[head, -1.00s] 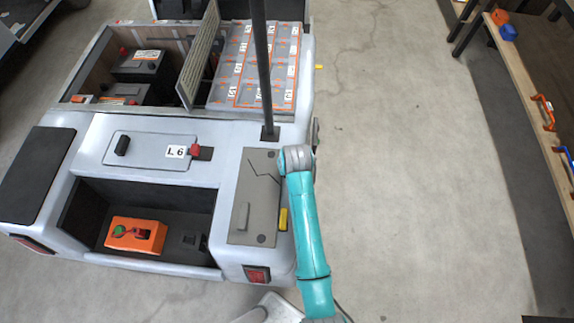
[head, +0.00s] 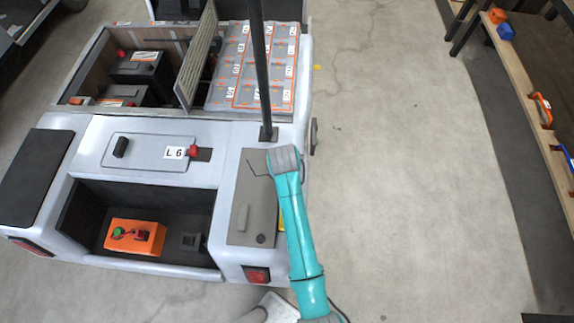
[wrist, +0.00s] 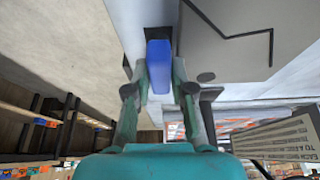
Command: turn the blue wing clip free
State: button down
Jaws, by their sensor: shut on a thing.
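The blue wing clip (wrist: 159,56) shows in the wrist view as an upright blue block against the cart's pale side, beside a dark recess. My gripper (wrist: 158,84) is shut on it, one finger on each side. The fingers hide part of the clip's near end. In the head view my teal arm reaches to the right edge of the grey cart (head: 232,262); the arm's end covers both the clip and my gripper there.
A dark post (head: 262,75) rises from the cart close to the left of my arm. A grey plate (head: 250,215) with a crack-like line lies beside it. An orange box (head: 150,232) sits in the rear bay. Open floor lies right, up to a wooden bench (head: 535,85).

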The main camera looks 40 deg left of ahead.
jog(key=c, duration=1)
grip_release()
jog(key=shift+r, duration=0.1)
jog(key=v, duration=1.2)
jog(key=shift+d, duration=0.1)
